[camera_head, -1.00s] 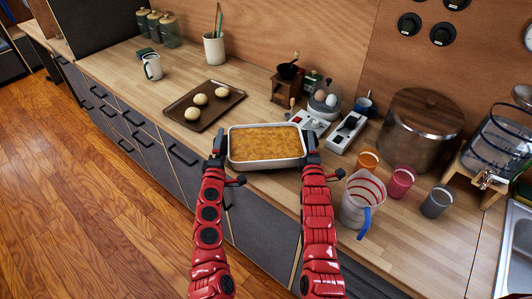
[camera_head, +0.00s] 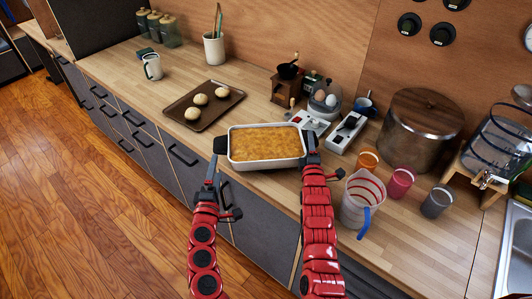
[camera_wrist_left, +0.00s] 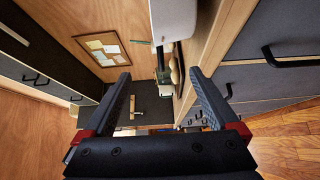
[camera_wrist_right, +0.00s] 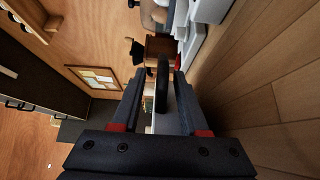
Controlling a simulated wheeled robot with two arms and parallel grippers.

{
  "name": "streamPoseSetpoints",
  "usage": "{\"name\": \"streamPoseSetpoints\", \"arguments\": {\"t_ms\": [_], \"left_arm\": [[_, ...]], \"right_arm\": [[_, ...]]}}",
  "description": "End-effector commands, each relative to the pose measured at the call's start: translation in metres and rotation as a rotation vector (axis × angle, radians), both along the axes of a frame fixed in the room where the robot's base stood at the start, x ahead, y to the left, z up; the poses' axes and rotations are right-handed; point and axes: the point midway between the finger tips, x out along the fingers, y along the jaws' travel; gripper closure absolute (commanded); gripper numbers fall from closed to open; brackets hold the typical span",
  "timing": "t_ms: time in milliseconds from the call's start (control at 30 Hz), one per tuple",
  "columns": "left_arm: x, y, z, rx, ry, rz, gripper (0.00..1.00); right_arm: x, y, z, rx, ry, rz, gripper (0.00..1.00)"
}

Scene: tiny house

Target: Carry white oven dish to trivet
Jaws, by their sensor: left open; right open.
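The white oven dish (camera_head: 233,155), filled with golden-brown food, sits level at the counter's front edge. My left gripper (camera_head: 216,160) is open by the dish's left end; in the left wrist view its jaws (camera_wrist_left: 160,76) are empty, with a white body, likely the dish (camera_wrist_left: 172,20), beyond the tips. My right gripper (camera_head: 311,146) is at the dish's right end; in the right wrist view its open jaws (camera_wrist_right: 160,78) have a dark upright piece, possibly a handle (camera_wrist_right: 163,82), between them. I cannot make out a trivet; one under the dish would be hidden.
A dark tray with buns (camera_head: 183,121) lies to the left. A measuring jug (camera_head: 357,207) stands close to my right arm, with an orange cup (camera_head: 367,159) and others behind. White panels (camera_head: 345,133) and a grinder (camera_head: 287,85) stand behind the dish.

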Motion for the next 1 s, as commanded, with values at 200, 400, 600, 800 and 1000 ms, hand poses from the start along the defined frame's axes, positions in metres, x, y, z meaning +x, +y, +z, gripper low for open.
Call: {"name": "streamPoseSetpoints", "arguments": {"t_ms": [200, 400, 600, 800, 1000], "left_arm": [[0.000, 0.000, 0.000, 0.000, 0.000, 0.000, 0.06], [0.000, 0.000, 0.000, 0.000, -0.001, 0.000, 0.06], [0.000, 0.000, 0.000, 0.000, -0.001, 0.000, 0.06], [0.000, 0.000, 0.000, 0.000, -0.001, 0.000, 0.06], [0.000, 0.000, 0.000, 0.000, -0.001, 0.000, 0.06]], "right_arm": [[0.000, 0.000, 0.000, 0.000, 0.000, 0.000, 0.24], [0.000, 0.000, 0.000, 0.000, 0.000, 0.000, 0.06], [0.000, 0.000, 0.001, 0.000, -0.001, 0.000, 0.06], [0.000, 0.001, 0.025, -0.003, -0.004, 0.001, 0.06], [0.001, 0.001, 0.069, -0.002, -0.008, 0.001, 0.06]]}}
